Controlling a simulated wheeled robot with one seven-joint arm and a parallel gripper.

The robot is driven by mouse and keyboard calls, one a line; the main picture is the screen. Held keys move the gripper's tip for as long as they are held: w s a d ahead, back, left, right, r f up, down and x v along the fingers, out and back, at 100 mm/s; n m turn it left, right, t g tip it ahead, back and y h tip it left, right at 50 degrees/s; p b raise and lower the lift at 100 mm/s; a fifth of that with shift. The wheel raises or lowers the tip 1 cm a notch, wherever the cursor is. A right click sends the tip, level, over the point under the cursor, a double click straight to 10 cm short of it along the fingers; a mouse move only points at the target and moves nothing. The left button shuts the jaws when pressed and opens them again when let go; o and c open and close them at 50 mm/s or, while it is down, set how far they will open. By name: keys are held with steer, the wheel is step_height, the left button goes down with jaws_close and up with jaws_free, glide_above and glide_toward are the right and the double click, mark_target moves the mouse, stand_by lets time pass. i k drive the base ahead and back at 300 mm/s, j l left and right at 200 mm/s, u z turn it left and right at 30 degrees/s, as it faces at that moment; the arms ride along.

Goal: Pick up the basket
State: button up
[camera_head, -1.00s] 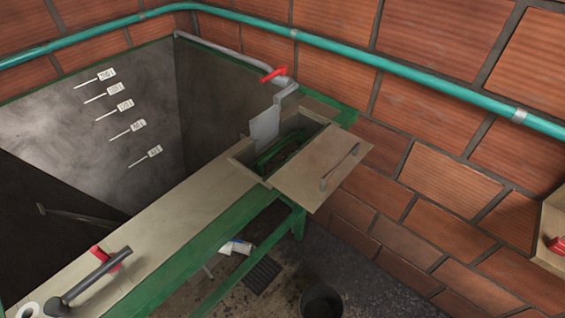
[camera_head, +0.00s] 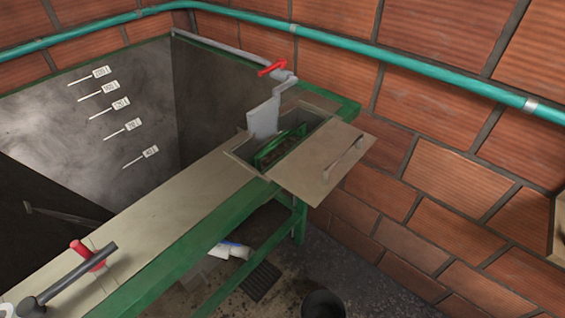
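A green-framed piece that looks like the basket (camera_head: 268,154) sits in the open rectangular compartment (camera_head: 236,157) of the bench top. Its upper green bar shows at the opening, and its lower part is hidden inside. A hinged-looking lid (camera_head: 315,165) with a bar handle lies open to the right of the compartment. A light grey plate (camera_head: 263,118) stands upright at the compartment's back left. My gripper is not in view.
A grey pipe with a red lever (camera_head: 274,67) runs behind the compartment. Another pipe with a red handle (camera_head: 85,254) stands at the lower left. A deep tank with level marks (camera_head: 102,107) lies left. A dark bucket (camera_head: 322,304) stands on the floor below.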

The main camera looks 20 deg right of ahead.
mark_target(283, 152)
steer(key=i+l+u, duration=0.15)
steer(key=l+u, duration=0.6)
steer(key=u, duration=0.15)
steer(key=l+u, duration=0.45)
steer(key=i, duration=0.05)
